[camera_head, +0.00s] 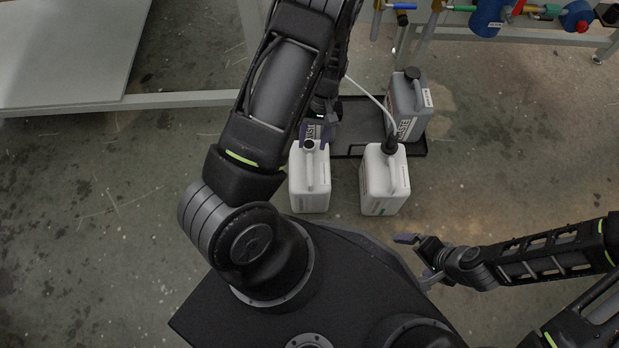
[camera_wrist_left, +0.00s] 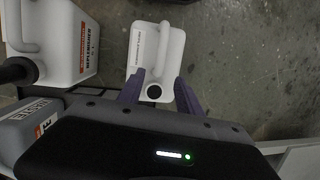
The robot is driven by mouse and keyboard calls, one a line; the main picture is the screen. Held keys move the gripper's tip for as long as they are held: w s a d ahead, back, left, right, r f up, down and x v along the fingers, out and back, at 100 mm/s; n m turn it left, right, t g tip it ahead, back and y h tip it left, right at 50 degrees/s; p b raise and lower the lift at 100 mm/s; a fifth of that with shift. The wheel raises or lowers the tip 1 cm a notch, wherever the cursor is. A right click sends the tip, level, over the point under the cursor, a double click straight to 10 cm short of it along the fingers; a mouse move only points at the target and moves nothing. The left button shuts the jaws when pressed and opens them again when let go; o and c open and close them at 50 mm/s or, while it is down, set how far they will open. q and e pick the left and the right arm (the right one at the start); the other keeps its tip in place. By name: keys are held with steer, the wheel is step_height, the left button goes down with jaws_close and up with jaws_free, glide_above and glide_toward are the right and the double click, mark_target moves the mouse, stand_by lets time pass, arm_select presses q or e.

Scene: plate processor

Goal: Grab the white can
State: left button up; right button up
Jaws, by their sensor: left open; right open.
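A white can (camera_head: 310,182) with a moulded handle and an open round mouth stands on the floor just in front of a black tray. My left gripper (camera_head: 318,136) is over its mouth end, its fingers partly hidden by my arm. In the left wrist view, the open purple fingers of my left gripper (camera_wrist_left: 160,92) lie on either side of the mouth of this white can (camera_wrist_left: 157,50). Whether they touch it I cannot tell. A second white can (camera_head: 384,180) with a black cap and a hose stands to its right. My right gripper (camera_head: 418,258) is open and empty at the lower right.
A grey can (camera_head: 410,105) stands on the black tray (camera_head: 354,110) behind the white cans. The second white can (camera_wrist_left: 62,45) is close to the left gripper. A bench with pipes and blue parts (camera_head: 488,18) is at the top right. The floor on the right is clear.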

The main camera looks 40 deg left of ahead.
mark_target(310, 156)
arm_select(q)
steer(key=shift+b+x, duration=0.3)
steer(key=shift+x, duration=0.9)
steer(key=b+x, duration=0.2)
steer(key=x, duration=0.2)
steer(key=shift+d+f, duration=0.1)
steer(key=shift+d, duration=0.05)
steer(key=shift+s+f+b, duration=0.1)
steer(key=shift+f+b, duration=0.25)
steer(key=shift+f, duration=0.15)
jaws_close()
stand_by(0.6)
